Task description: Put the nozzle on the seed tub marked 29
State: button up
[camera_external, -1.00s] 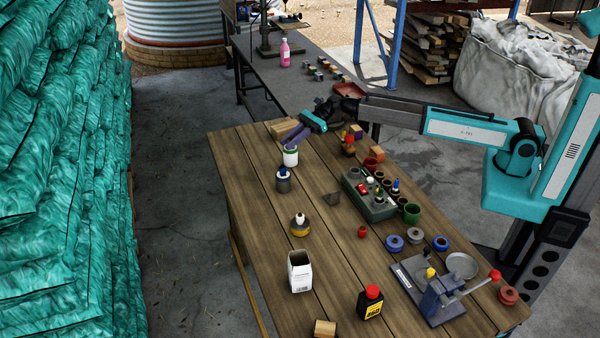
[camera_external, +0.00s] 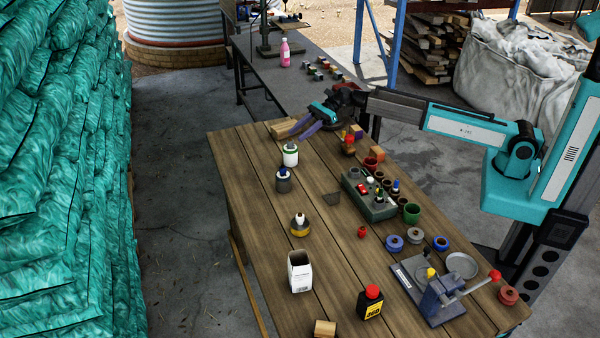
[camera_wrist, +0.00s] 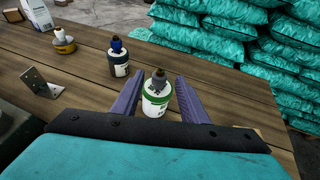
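A white tub with a green rim (camera_external: 290,157) stands at the far left of the wooden table; it also shows in the wrist view (camera_wrist: 155,104). I cannot read a number on the tub. A grey tub with a blue-topped nozzle (camera_external: 283,182) and a yellow-banded tub with a white-topped nozzle (camera_external: 299,226) stand nearer the front.
A metal angle bracket (camera_external: 332,198) and a grey block of small parts (camera_external: 370,207) lie to the right. A white carton (camera_external: 300,273), a black bottle with red cap (camera_external: 370,302) and a lever press (camera_external: 437,298) stand in front.

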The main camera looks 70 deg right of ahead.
jog(key=b+v, duration=0.1)
jog(key=v, duration=0.5)
jog(key=shift+s+d+r, duration=0.15)
jog(key=shift+d+r, duration=0.05)
jog(key=shift+d, duration=0.1)
dwell(0.3)
